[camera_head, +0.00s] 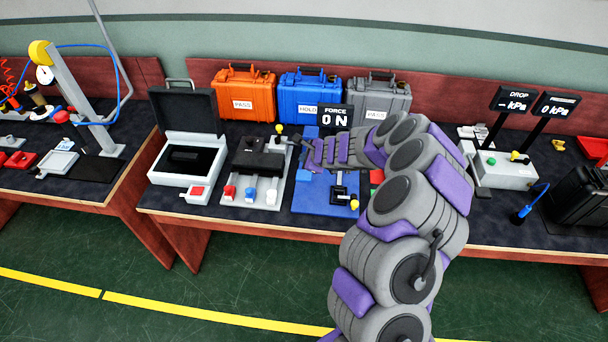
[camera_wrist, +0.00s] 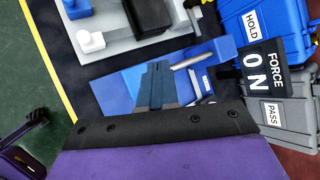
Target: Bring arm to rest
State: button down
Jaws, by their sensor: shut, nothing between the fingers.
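My gripper (camera_head: 310,155) is at the end of my grey and purple arm, over the blue fixture plate (camera_head: 312,200) on the middle workbench. In the wrist view, the fingers of my gripper (camera_wrist: 157,68) are together with nothing between them. The blue plate (camera_wrist: 118,92) lies beyond the fingers in that view. A silver rod (camera_wrist: 190,60) shows just right of the fingertips; I cannot tell whether they touch it. The force display (camera_head: 334,118) reads 0 N and stands behind the gripper.
Orange (camera_head: 243,95), blue (camera_head: 309,95) and grey (camera_head: 379,98) cases stand at the back. Left of the gripper are a grey fixture (camera_head: 245,195) and an open white case (camera_head: 167,178). A pressure tester (camera_head: 505,175) is to the right. Green floor (camera_head: 120,240) in front is clear.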

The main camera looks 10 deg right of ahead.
dwell(0.3)
jog(key=s+a+r+n+g+y, duration=0.1)
jog(key=s+a+r+n+y, duration=0.15)
jog(key=a+r, duration=0.3)
jog(key=s+a+r+n+y, duration=0.1)
jog(key=s+a+r+n, duration=0.25)
jog(key=r, duration=0.35)
jog(key=s+a+r+n+g+y, duration=0.1)
jog(key=s+a+r+n+y, duration=0.1)
jog(key=s+a+r+n, duration=0.3)
jog(key=s+a+r+n+g, duration=0.2)
jog(key=s+a+r+n, duration=0.1)
jog(key=s+a+r, duration=0.15)
jog(key=s+d+n+g+h, duration=0.3)
jog(key=s+n, duration=0.3)
jog(key=s, duration=1.1)
jog(key=s+d+f+n+g+h, duration=0.2)
jog(key=s+d+h, duration=0.4)
jog(key=s+d, duration=0.9)
jog(key=s+g, duration=0.1)
jog(key=s, duration=0.3)
jog(key=shift+d, duration=0.15)
